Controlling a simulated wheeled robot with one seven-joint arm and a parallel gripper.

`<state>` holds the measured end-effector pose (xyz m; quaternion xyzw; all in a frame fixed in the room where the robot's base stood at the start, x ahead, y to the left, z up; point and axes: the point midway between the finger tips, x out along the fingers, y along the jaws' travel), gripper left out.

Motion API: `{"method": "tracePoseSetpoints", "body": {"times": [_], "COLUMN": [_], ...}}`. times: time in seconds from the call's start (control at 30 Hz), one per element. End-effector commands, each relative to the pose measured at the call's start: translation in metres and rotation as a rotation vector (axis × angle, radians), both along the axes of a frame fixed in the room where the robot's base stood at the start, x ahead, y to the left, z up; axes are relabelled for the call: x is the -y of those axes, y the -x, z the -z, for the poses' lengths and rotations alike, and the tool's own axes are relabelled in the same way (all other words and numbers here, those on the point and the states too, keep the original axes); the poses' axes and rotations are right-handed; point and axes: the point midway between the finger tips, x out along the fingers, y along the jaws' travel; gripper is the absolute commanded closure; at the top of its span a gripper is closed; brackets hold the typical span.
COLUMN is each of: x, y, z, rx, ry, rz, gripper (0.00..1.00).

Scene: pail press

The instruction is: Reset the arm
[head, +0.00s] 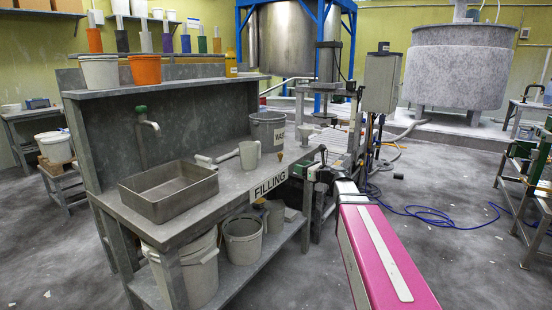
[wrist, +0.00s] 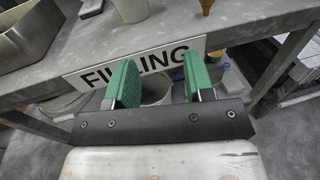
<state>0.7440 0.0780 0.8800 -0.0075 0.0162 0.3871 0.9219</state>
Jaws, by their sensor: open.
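My gripper (wrist: 160,76) is open in the wrist view, with its two green finger pads apart and nothing held between them. It is in front of the bench (wrist: 230,24) edge, at the white FILLING sign (wrist: 135,62). In the head view my gripper (head: 312,172) is small at the end of my pink arm, just right of the bench's front corner. The same FILLING sign (head: 269,187) shows there on the bench edge.
The bench carries a metal basin (head: 169,190), a pale jug (head: 249,157) and a grey bucket (head: 268,129). Buckets (head: 242,240) stand on its lower shelf. A press frame (head: 327,90) stands behind my gripper. A blue hose (head: 435,214) lies on the floor at right.

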Motion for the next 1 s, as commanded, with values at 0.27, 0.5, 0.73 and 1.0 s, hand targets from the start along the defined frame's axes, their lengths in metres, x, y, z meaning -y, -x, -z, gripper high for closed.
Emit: {"method": "tracePoseSetpoints", "body": {"times": [0.27,0.5,0.73,1.0], "x": [-0.009,-0.016,-0.012,0.025], "y": [0.02,0.049,0.107,0.198], "z": [0.036,0.088,0.168,0.263], "rx": [0.062,0.153,0.305,0.539], "ry": [0.224,0.533,1.0,1.528], "rz": [-0.062,-0.183,-0.47,-1.1], "gripper": [0.52,0.52,0.52,0.52]}}
